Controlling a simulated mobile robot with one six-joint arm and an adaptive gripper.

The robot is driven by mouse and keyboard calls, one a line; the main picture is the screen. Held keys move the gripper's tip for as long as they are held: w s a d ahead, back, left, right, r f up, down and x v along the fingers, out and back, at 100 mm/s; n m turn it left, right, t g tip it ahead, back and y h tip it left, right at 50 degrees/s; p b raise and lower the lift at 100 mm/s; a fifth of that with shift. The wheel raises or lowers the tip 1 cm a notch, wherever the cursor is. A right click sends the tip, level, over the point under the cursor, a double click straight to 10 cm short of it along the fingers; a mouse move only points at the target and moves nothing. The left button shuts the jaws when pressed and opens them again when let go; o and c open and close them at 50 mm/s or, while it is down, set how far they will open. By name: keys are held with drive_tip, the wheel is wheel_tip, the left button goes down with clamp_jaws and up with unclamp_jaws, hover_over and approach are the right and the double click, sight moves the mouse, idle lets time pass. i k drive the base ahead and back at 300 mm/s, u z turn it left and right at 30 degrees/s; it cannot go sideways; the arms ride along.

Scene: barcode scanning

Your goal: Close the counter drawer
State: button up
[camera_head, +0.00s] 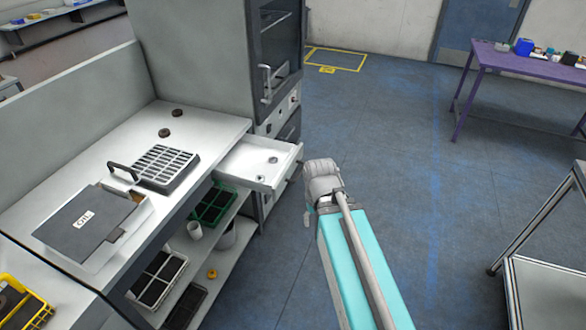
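The counter drawer (259,163) is pulled out from the white counter (205,131), below its top at the end beside the tall cabinet. The gripper's fingers are mostly hidden behind the wrist. I cannot tell whether they touch the drawer front.
A tall grey cabinet (195,60) stands behind the drawer. The counter holds a grey rack (165,165), a dark-lidded box (85,222) and two dark round pieces. Shelves below hold trays. A purple table (520,65) and a metal cart (545,275) stand right. The middle floor is clear.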

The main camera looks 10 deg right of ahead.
sight(248, 159)
drive_tip(key=u, duration=0.05)
drive_tip(key=i, duration=0.95)
drive_tip(key=z, duration=0.1)
